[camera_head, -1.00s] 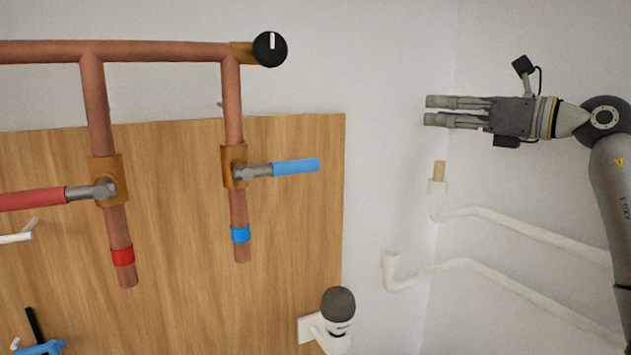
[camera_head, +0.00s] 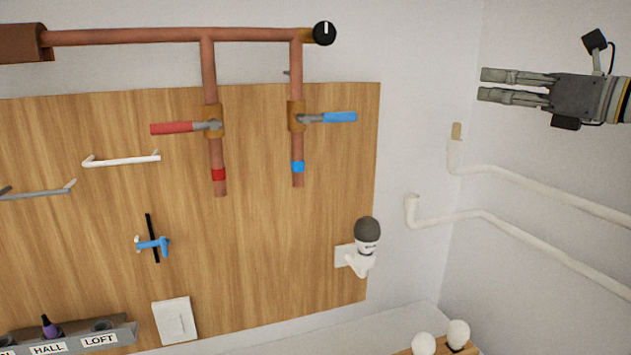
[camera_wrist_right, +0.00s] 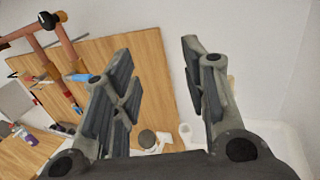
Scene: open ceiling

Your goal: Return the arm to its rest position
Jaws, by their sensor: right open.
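My right gripper (camera_head: 484,85) is at the upper right of the head view, in front of the bare white wall. Its fingers point left and hold nothing. In the right wrist view its two fingers (camera_wrist_right: 160,80) stand wide apart with nothing between them. The gripper is apart from the pipes and the wooden board. Most of the right arm lies beyond the right edge of the head view. My left gripper does not show.
Copper pipes with a red lever (camera_head: 172,128) and a blue lever (camera_head: 340,117) are on a wooden board (camera_head: 270,240). White pipes (camera_head: 530,182) run below my right gripper. A dark-topped white fitting (camera_head: 366,240) sticks out at the board's right edge. A labelled grey rack (camera_head: 125,333) is lower left.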

